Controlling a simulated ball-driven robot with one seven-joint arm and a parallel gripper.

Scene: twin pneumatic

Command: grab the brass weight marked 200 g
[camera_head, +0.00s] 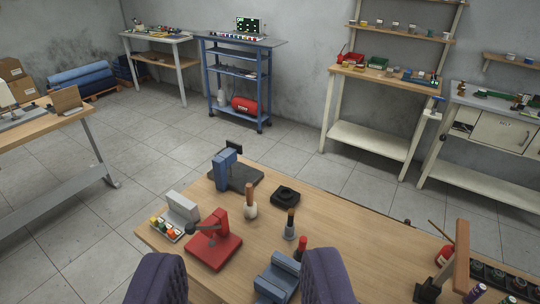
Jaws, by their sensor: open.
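I cannot make out a brass weight marked 200 g in this view; any small brass piece is too small or hidden to tell. My gripper (244,262) shows as two dark purple padded fingers at the bottom, wide apart with nothing held between them. The fingers are above the near edge of a wooden workbench (340,235). A blue block-like fixture (278,277) shows between and beyond the fingers, partly covered by the right one.
The bench holds a red press (214,240), a blue press (228,172), a black round base (285,195), upright handled tools (250,203) and a dark socketed tray (500,280). Behind stand a blue cart (238,85) and white benches (372,125). Tiled floor lies clear between.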

